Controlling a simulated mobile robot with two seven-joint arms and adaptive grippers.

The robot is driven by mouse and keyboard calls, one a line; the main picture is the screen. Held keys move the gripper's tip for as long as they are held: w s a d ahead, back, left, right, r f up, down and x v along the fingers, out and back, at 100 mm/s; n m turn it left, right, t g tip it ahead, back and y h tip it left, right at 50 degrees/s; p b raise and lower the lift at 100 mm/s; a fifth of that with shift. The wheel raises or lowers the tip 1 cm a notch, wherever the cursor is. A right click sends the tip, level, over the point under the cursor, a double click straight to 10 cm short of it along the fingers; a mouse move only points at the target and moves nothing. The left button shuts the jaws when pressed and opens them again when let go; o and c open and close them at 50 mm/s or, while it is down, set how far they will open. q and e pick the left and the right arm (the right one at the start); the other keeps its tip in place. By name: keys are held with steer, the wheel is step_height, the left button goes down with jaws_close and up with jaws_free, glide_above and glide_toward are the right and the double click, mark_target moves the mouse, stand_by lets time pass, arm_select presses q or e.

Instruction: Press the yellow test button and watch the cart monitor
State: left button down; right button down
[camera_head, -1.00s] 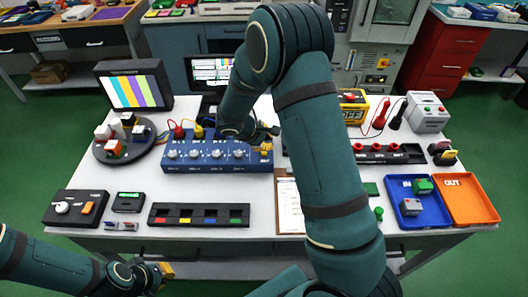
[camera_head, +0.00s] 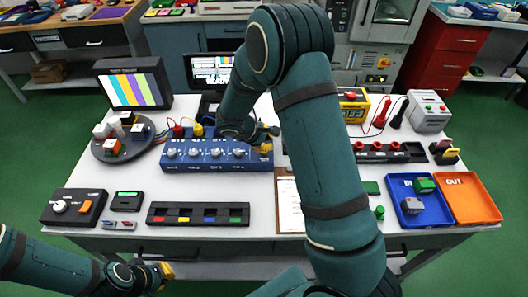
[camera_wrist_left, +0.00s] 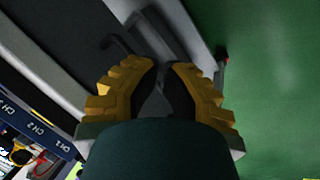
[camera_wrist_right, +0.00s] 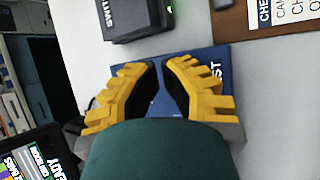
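The blue test box (camera_head: 190,165) with a row of knobs stands mid-table. My right gripper (camera_head: 268,138) is at its right end, fingers close together and empty. In the right wrist view its fingertips (camera_wrist_right: 161,68) are over a blue panel, with the letters "ST" beside one finger. I cannot make out the yellow test button, which the fingers may hide. The cart monitor (camera_head: 210,68) behind the box is lit and partly covered by my right arm. A lit screen (camera_wrist_right: 35,160) also shows in the right wrist view.
A monitor with colour bars (camera_head: 135,90) and a round dark tray (camera_head: 100,150) are at the left. A clipboard (camera_head: 289,205) lies right of the box. A blue IN tray (camera_head: 400,220) and an orange OUT tray (camera_head: 470,205) are at the right.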

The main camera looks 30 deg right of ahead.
steer(key=shift+f+b, duration=0.45)
stand_by(0.8)
stand_by(0.3)
steer(key=shift+r+p, duration=0.55)
steer(key=shift+r, duration=0.35)
steer(key=shift+r+p, duration=1.65)
steer(key=shift+r, duration=0.85)
